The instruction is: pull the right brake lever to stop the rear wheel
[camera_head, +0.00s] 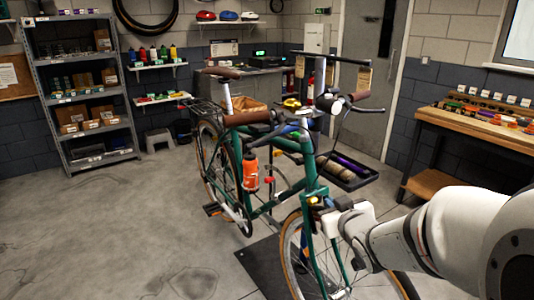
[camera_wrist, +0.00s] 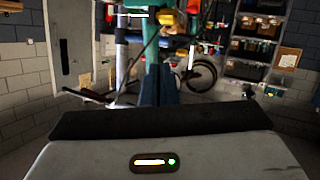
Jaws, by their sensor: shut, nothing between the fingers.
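The green bicycle (camera_head: 311,172) has its front end toward me. Its right brake lever (camera_head: 262,137) is a thin dark bar by the brown grip (camera_head: 247,118) on the picture's left; its outline is hard to make out. The rear wheel (camera_head: 201,150) is behind, partly covered by the frame; whether it turns cannot be told. My gripper (camera_head: 340,222) is shut and empty, low in front of the fork and front wheel, apart from the right lever.
A wooden workbench (camera_head: 480,130) stands at the right. A black tray (camera_head: 345,172) with rolls lies on the floor behind the bike. A dark mat (camera_head: 262,268) lies under the bike. Shelves (camera_head: 90,95) line the back left. The floor at the left is clear.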

